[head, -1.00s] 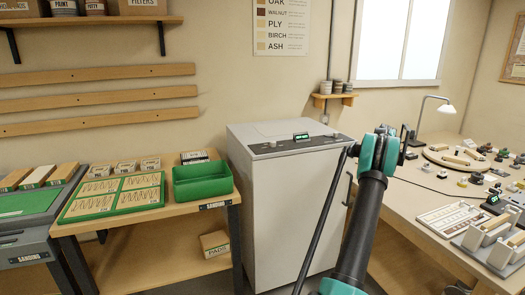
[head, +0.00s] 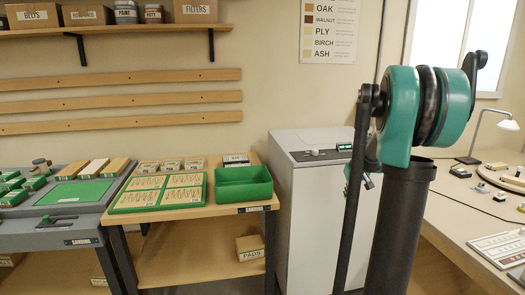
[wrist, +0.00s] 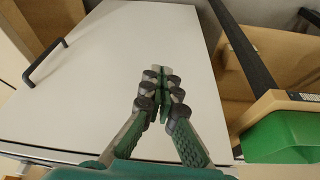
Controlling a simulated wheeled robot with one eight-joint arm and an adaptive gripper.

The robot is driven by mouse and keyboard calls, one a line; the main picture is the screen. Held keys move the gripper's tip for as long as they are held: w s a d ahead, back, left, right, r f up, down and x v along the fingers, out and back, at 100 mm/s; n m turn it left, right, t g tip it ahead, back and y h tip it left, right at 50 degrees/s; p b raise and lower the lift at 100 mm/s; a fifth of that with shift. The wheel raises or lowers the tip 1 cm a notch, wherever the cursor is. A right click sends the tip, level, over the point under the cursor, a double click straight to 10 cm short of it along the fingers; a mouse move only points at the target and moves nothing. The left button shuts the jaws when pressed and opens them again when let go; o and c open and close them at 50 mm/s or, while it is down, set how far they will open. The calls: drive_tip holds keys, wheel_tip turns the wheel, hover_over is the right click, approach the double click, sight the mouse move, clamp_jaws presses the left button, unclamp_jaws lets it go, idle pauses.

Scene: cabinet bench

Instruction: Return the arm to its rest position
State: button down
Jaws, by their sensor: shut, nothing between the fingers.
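My arm, a black tube with a teal joint, rises on the right side of the head view, in front of the white cabinet (head: 315,210). My gripper (wrist: 163,72) shows in the wrist view, with its green and grey fingers together and nothing between them. It is over the cabinet's plain white face (wrist: 110,70), which has a dark handle (wrist: 45,62) at the left. I cannot tell the gap between the fingertips and that face.
A wooden bench (head: 200,222) with a green bin (head: 244,184) and a green tray (head: 112,208) stands left of the cabinet. The bin's edge also shows in the wrist view (wrist: 280,135). A grey sanding bench (head: 50,235) is farther left. A cluttered table (head: 450,215) is at the right.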

drive_tip(key=s+a+f, duration=0.3)
drive_tip(key=s+a, duration=0.2)
drive_tip(key=s, duration=0.5)
drive_tip(key=s+a+f, duration=0.4)
drive_tip(key=s+a, duration=0.1)
drive_tip(key=s, duration=0.5)
drive_tip(key=s+a+f, duration=0.3)
drive_tip(key=s+a, duration=0.2)
drive_tip(key=s, duration=0.5)
drive_tip(key=shift+s+f, duration=0.2)
drive_tip(key=shift+f, duration=0.2)
